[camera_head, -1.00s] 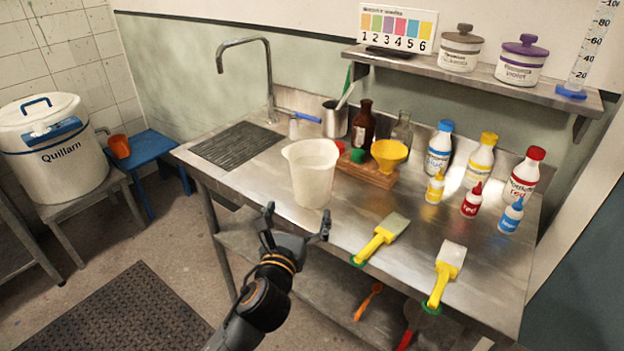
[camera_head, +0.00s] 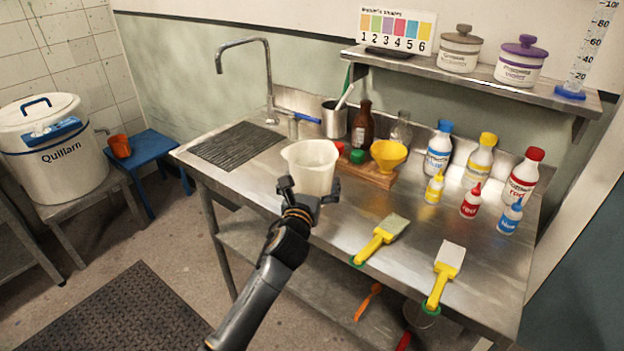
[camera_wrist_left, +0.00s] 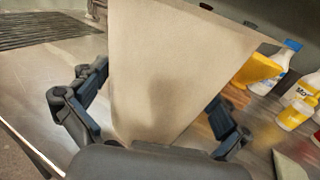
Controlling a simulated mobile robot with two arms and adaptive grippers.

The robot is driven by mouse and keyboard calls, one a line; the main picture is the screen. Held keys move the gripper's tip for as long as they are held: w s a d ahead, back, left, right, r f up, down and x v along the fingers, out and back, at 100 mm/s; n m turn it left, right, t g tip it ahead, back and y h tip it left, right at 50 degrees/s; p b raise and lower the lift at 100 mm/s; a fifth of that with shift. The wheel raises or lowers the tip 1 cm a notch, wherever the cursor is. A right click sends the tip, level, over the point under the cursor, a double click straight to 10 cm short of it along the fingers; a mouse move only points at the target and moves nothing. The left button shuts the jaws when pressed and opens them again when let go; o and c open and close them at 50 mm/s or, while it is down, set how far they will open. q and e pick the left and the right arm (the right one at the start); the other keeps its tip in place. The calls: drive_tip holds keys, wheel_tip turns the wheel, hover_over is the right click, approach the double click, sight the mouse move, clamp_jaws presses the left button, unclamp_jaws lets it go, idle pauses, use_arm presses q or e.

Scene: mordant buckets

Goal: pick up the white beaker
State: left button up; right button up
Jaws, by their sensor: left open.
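The white beaker (camera_head: 311,165) stands upright on the steel counter (camera_head: 240,180), near its front edge. It fills the middle of the left wrist view (camera_wrist_left: 175,75). My left gripper (camera_head: 309,192) is open, with its fingers on either side of the beaker's lower body. In the left wrist view the fingers (camera_wrist_left: 155,112) flank the beaker, with a gap visible at the left finger; contact on the right is unclear. The beaker's base is hidden behind my gripper. My right gripper is not in view.
A wooden rack (camera_head: 373,174) with a yellow funnel (camera_head: 388,154) stands just right of the beaker. Several paint bottles (camera_head: 480,160) stand at the right. The sink drainer (camera_head: 237,146) is on the left.

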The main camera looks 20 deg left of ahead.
use_arm(q)
drive_tip(key=c, duration=1.3)
drive_tip(key=shift+r, duration=0.15)
drive_tip(key=shift+c, duration=1.2)
